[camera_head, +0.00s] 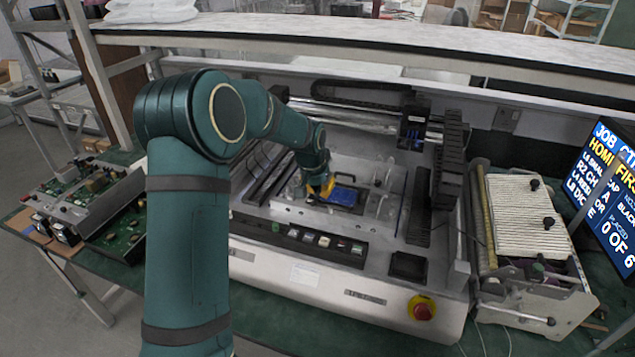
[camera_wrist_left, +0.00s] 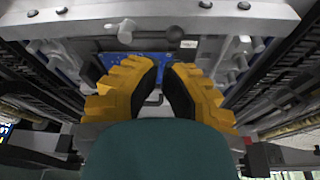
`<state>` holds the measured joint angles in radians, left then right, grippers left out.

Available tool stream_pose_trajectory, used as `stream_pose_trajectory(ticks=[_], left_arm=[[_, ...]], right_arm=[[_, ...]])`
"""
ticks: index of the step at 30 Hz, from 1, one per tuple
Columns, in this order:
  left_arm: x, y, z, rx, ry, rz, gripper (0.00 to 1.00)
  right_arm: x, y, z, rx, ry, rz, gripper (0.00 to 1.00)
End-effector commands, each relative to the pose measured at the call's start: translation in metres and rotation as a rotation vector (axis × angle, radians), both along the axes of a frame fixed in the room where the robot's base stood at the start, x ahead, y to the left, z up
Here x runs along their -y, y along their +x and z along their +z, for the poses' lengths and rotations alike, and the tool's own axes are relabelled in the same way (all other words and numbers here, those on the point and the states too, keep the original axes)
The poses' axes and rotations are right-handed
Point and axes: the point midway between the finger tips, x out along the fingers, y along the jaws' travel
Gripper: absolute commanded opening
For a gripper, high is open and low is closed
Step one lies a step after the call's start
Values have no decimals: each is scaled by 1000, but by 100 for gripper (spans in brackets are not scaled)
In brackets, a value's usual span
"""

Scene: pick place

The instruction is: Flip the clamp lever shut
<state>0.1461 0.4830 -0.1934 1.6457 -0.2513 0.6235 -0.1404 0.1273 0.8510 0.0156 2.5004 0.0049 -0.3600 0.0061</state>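A blue circuit board (camera_head: 342,195) lies in the fixture of the bench machine; it also shows in the wrist view (camera_wrist_left: 150,62) beyond my fingers. My left gripper (camera_head: 325,188), with yellow fingers, is low over the board's left side. In the wrist view my left gripper (camera_wrist_left: 163,70) is open by a narrow gap, with nothing seen between the fingertips. A small metal loop (camera_wrist_left: 154,99) shows in that gap; I cannot tell whether it is the clamp lever. A pale lever-like part (camera_wrist_left: 124,30) sits on the metal bar beyond the board. My right gripper is not in view.
A gantry rail (camera_head: 350,115) with a black head (camera_head: 412,128) spans behind the fixture. A red stop button (camera_head: 422,309) is on the machine's front. A feeder unit (camera_head: 525,225) and a screen (camera_head: 612,195) stand at right. Other circuit boards (camera_head: 120,225) lie at left.

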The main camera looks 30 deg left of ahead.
Motion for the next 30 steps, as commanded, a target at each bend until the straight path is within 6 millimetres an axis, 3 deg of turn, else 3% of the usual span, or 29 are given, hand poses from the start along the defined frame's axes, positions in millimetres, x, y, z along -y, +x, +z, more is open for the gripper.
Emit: stream_pose_trajectory(ticks=[3,9,30], left_arm=[[0,5,-19,-2,0,0,0],[-1,11,-34,-1,0,1,0],[8,15,-37,0,1,34,0]], right_arm=[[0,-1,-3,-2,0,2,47],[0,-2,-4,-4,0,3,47],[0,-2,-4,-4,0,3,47]])
